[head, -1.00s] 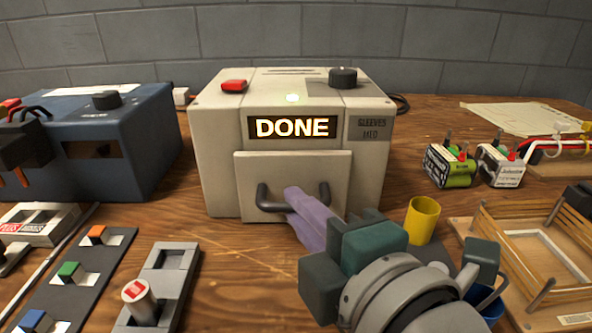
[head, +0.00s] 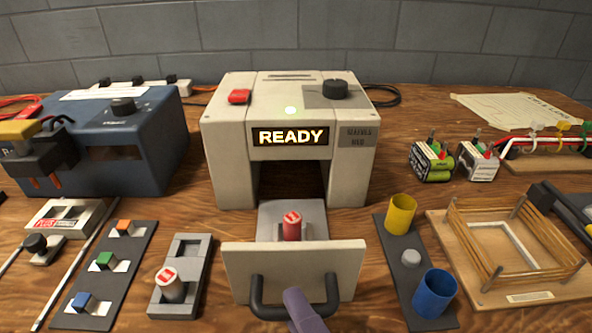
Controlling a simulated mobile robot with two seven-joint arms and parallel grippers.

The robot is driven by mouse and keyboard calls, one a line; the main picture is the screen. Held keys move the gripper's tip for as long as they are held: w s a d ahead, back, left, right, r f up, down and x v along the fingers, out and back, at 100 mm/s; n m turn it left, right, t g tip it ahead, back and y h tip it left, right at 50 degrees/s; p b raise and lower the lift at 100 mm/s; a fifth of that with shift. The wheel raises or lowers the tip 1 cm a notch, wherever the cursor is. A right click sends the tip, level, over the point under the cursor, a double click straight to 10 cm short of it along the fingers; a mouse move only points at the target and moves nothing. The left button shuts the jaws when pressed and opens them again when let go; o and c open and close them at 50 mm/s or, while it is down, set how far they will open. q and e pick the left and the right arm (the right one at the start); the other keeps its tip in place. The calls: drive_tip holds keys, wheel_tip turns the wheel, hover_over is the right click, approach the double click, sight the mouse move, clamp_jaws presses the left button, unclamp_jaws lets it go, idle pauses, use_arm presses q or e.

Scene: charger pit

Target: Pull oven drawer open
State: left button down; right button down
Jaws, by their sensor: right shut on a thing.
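The cream oven (head: 222,150) stands at the middle back, with a lit display (head: 290,136) reading READY. Its drawer (head: 292,270) is pulled out toward me, and the dark opening shows behind it. A sleeve-like red cylinder (head: 292,228) with a white-marked top stands upright on the drawer's grey tray (head: 277,214). The drawer front has a dark bar handle (head: 262,308). My right gripper (head: 303,305), seen only as a purple finger at the bottom edge, is shut on the handle. The rest of it is out of frame. My left gripper is not in view.
A blue machine (head: 170,140) stands left. Yellow (head: 401,214) and blue (head: 434,294) cups stand close right, beside a wooden frame (head: 458,235). Battery packs (head: 432,160) lie farther back.

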drive_tip(key=shift+s, duration=0.55)
drive_tip(key=c, duration=0.9)
unclamp_jaws()
drive_tip(key=shift+w, duration=0.1)
drive_tip(key=p+v, duration=0.1)
drive_tip(key=v, duration=0.9)
drive_tip(key=shift+p, duration=0.4)
